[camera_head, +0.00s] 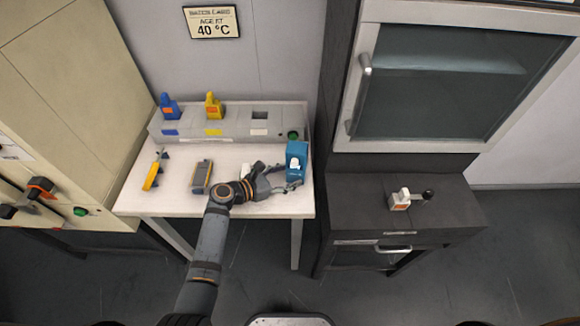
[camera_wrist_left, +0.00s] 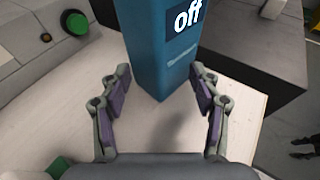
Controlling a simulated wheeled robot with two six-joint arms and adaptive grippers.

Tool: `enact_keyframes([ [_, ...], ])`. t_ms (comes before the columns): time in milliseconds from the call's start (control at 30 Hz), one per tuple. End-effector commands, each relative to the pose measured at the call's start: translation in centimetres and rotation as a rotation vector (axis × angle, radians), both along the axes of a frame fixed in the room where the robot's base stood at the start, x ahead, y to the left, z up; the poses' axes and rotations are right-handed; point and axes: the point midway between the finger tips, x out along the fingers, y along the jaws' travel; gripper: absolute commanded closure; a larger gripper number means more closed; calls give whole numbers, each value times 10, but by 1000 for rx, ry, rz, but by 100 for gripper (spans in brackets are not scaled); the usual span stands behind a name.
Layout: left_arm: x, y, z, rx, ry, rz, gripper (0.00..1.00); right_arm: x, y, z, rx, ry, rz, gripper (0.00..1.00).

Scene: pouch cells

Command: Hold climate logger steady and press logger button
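The climate logger, a blue upright box (camera_head: 297,150), stands at the right end of the white table. Its white label patch shows in the head view. In the left wrist view the blue box (camera_wrist_left: 160,60) shows a panel reading "off". My left gripper (camera_head: 279,178) is beside the logger, low over the table. In the left wrist view its fingers (camera_wrist_left: 163,80) are spread, with the lower part of the box between or just beyond the tips. I cannot tell whether they touch it. No button on the logger can be made out. My right gripper is in neither view.
A grey rack (camera_head: 220,127) with a blue and a yellow pouch-like piece and a green button (camera_head: 293,135) stands at the table's back. A yellow tool (camera_head: 153,172) and a grey device (camera_head: 202,177) lie left. A dark cabinet (camera_head: 440,225) stands right.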

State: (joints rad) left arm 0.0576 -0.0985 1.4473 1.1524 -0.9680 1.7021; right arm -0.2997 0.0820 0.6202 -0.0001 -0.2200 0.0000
Motion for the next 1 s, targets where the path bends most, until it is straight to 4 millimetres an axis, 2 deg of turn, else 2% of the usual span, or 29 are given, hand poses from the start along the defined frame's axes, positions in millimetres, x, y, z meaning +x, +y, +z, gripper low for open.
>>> enact_keyframes([
  [233,0,0,0,1,-1,0,40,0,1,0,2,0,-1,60],
  [667,0,0,0,1,-1,0,98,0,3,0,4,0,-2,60],
  [900,0,0,0,1,-1,0,99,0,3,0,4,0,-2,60],
  [1000,0,0,0,1,-1,0,85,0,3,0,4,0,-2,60],
])
